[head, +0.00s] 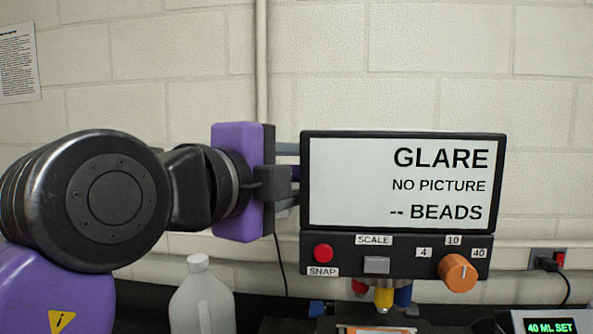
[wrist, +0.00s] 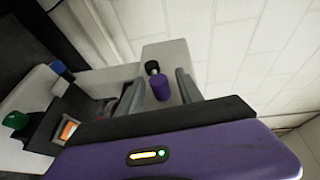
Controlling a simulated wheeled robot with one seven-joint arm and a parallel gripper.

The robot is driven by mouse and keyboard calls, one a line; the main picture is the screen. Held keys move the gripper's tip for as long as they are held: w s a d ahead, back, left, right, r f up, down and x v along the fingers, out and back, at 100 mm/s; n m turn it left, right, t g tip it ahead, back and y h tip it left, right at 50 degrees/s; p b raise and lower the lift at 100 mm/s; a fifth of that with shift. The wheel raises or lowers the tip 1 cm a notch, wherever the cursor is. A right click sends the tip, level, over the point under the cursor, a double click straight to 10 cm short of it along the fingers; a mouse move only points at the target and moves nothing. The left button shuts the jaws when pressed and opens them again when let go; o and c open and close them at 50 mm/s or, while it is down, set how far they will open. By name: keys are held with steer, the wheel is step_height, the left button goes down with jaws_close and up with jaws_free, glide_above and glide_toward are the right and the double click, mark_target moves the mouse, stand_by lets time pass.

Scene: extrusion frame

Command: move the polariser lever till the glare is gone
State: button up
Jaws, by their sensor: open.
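The instrument's screen (head: 400,180) reads "GLARE", "NO PICTURE" and "-- BEADS" in the head view. A purple knob, which looks like the polariser lever's end (wrist: 161,88), stands between my fingers in the wrist view, near a black-topped post (wrist: 152,67). My gripper (wrist: 160,77) is open, with one finger on each side of the knob; contact is not clear. In the head view my gripper (head: 288,176) is at the screen's left edge, and the screen hides the fingertips and most of the lever.
Below the screen are a red SNAP button (head: 323,253), a grey SCALE button (head: 376,265) and an orange dial (head: 458,272). A white bottle (head: 202,300) stands on the dark bench below my arm. A "40 ML SET" display (head: 549,326) is at right. The wall (head: 400,60) is behind.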

jaws_close()
stand_by(1.4)
